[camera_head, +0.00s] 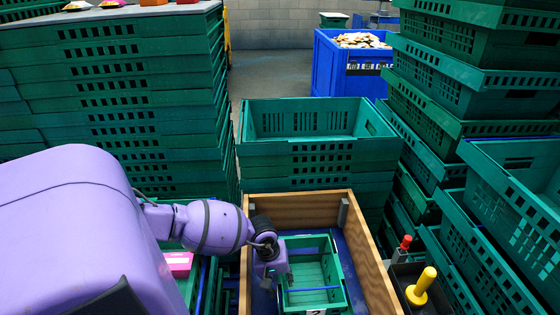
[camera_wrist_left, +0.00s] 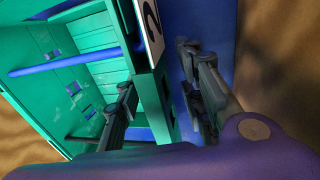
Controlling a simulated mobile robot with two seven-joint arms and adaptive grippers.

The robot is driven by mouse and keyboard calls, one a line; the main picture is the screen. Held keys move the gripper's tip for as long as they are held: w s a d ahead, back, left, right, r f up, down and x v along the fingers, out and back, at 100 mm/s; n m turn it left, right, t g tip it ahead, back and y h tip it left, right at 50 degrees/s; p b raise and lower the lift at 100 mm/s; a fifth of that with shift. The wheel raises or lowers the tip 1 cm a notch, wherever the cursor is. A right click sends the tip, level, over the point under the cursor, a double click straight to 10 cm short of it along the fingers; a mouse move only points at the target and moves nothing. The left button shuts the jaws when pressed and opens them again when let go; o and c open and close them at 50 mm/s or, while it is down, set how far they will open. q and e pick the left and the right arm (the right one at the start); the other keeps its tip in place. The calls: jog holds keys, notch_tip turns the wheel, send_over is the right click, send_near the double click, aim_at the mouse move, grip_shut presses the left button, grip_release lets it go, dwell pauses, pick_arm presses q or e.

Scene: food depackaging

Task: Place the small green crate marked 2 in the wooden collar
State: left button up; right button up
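The small green crate (camera_head: 318,272) is inside the wooden collar (camera_head: 372,262), over its blue floor (camera_head: 354,272). A white label with a 2 (camera_wrist_left: 152,25) is on its wall in the left wrist view. My left gripper (camera_head: 271,262) is at the crate's left side in the head view. In the left wrist view the gripper (camera_wrist_left: 158,72) has one finger inside the crate and one outside, with the wall between them. A gap shows between the outer finger and the wall, so the gripper is open. My right gripper is not in view.
Tall stacks of green crates stand at left (camera_head: 150,110) and right (camera_head: 450,90); another stack (camera_head: 315,150) stands behind the collar. A yellow-handled tool (camera_head: 422,284) and a red-topped one (camera_head: 404,243) stand right of the collar. A blue bin (camera_head: 335,70) is farther back.

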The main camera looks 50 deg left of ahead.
pick_arm(q)
jog(key=shift+a+r, duration=0.15)
jog(key=shift+r, duration=0.45)
notch_tip(320, 180, up, 11)
jog(key=s+a, duration=0.1)
jog(key=shift+s+p, duration=0.4)
jog(key=shift+f, duration=0.1)
